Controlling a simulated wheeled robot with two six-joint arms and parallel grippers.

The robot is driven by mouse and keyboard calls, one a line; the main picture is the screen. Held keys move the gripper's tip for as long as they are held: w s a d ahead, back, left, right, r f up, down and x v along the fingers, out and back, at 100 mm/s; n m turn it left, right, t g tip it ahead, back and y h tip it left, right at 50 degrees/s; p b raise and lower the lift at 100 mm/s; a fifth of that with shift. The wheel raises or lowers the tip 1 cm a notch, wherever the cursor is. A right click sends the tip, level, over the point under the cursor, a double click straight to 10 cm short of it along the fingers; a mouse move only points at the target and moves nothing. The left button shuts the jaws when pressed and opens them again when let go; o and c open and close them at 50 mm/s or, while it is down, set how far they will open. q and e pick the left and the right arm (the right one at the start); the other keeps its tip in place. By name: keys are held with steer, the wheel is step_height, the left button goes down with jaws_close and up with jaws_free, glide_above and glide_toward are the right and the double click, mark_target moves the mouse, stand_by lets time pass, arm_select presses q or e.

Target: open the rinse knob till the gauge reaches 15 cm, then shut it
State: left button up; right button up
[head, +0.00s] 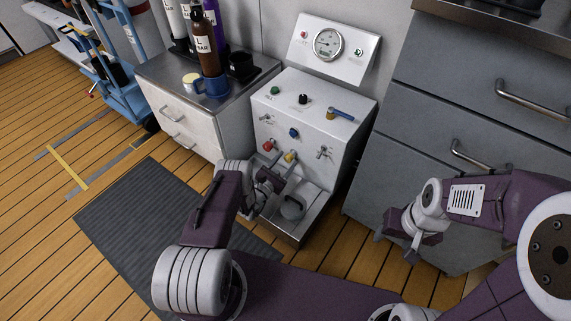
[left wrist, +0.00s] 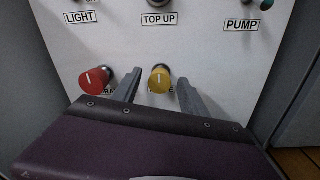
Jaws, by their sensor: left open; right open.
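The white panel box (head: 274,118) stands in the middle of the head view, with a round dial gauge (head: 327,43) on its upper plate; its reading is too small to tell. The yellow knob (left wrist: 160,79) has a label below it mostly hidden by my fingers. A red knob (left wrist: 95,79) is to its left, its label also partly covered. My left gripper (left wrist: 158,88) is open, one finger on each side of the yellow knob; contact cannot be told. It shows in the head view (head: 278,163) at the panel's lower front. My right gripper (head: 394,241) hangs open, away from the panel.
A basin with a grey rounded thing (head: 292,207) sits below the knobs. Switches labelled LIGHT, TOP UP and PUMP are above. A white drawer cabinet (head: 187,118) with bottles is at left, grey drawers (head: 449,100) at right. A dark mat (head: 150,215) lies on the floor.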

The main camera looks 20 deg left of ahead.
arm_select(q)
jaws_close()
steer(key=shift+n, duration=0.4)
steer(key=n, duration=0.3)
steer(key=shift+n+p, duration=0.3)
steer(key=shift+n, duration=0.1)
steer(key=n, duration=0.9)
steer(key=shift+a+f+n+g, duration=0.1)
steer(key=shift+n+g, duration=0.2)
steer(key=shift+g, duration=0.1)
steer(key=shift+n+h+b, duration=0.35)
steer(key=shift+n+h, duration=0.05)
steer(key=shift+n, duration=1.7)
